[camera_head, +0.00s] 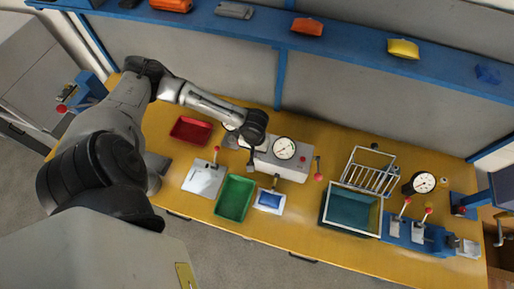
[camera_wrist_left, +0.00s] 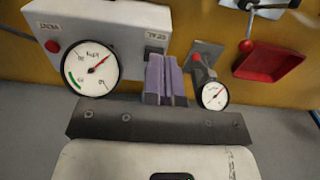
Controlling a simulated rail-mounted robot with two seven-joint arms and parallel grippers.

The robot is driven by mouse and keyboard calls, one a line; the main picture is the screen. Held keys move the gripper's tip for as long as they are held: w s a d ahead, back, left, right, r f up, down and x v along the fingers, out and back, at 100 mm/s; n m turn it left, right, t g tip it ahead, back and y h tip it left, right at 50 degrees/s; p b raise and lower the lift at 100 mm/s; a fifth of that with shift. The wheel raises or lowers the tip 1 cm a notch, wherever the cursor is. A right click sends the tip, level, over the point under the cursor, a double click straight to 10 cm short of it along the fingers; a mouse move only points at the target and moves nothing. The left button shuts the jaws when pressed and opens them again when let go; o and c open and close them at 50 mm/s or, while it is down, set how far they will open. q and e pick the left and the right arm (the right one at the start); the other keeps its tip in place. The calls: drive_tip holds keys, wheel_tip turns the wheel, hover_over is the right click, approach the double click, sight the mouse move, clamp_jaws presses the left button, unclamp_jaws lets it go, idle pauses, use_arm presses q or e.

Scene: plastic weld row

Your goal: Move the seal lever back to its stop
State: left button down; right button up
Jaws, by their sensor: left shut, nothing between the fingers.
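Several levers with red or pink knobs show in the head view, and I cannot tell from any label which is the seal lever. One red-knobbed lever (camera_head: 318,170) is at the right end of the grey gauge box (camera_head: 262,161). Another lever (camera_head: 215,155) stands on a pale plate left of the box; its red ball also shows in the left wrist view (camera_wrist_left: 247,45). My left gripper (camera_head: 250,166) is at the left part of the box, apart from both levers. Its fingers (camera_wrist_left: 166,82) are together and empty in the left wrist view. My right gripper is out of view.
A red tray (camera_head: 191,131), a green tray (camera_head: 235,198) and a small blue pad (camera_head: 270,200) are on the yellow bench. A wire rack (camera_head: 369,172) and teal bin (camera_head: 351,210) stand right of centre. Blue lever fixtures (camera_head: 417,234) are farther right. A blue shelf (camera_head: 345,45) runs behind.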

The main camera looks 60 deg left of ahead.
use_arm(q)
wheel_tip(320, 180, down, 4)
drive_tip(key=shift+r, duration=0.2)
idle(0.4)
drive_tip(key=shift+w+a+r, duration=0.1)
drive_tip(key=shift+r, duration=0.05)
drive_tip(key=shift+w+a+r+p, duration=0.25)
drive_tip(key=shift+w+a+p, duration=0.2)
drive_tip(key=shift+p, duration=0.05)
idle(0.5)
